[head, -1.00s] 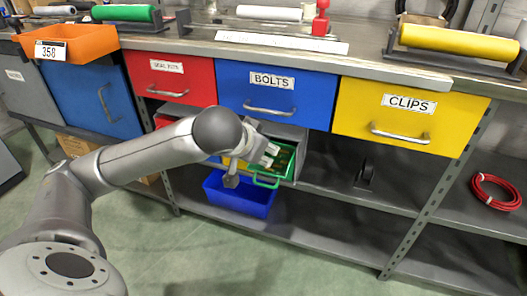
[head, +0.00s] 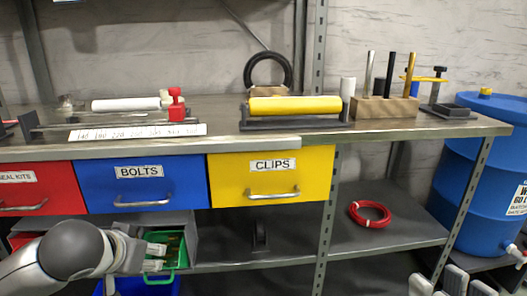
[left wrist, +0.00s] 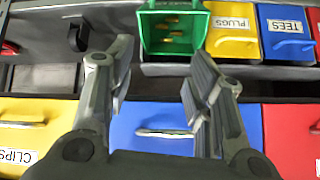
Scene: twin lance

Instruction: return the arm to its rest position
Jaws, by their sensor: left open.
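My left arm (head: 70,255) comes in at the lower left of the head view. Its gripper (head: 157,257) is in front of the lower shelf, below the blue BOLTS drawer (head: 140,190) and beside the green bin (head: 180,262). In the left wrist view the left gripper (left wrist: 155,75) has its two fingers wide apart with nothing between them. The green bin (left wrist: 172,52) with small brass-coloured pieces lies beyond the fingers there. Grey finger parts of my right gripper (head: 452,283) show at the bottom right edge of the head view, mostly cut off.
The yellow CLIPS drawer (head: 270,176) and red drawer (head: 40,195) are shut. Yellow PLUGS (left wrist: 232,30) and blue TEES (left wrist: 285,32) bins stand beside the green bin. A red cable coil (head: 369,214) lies on the shelf. A blue drum (head: 485,180) stands at right.

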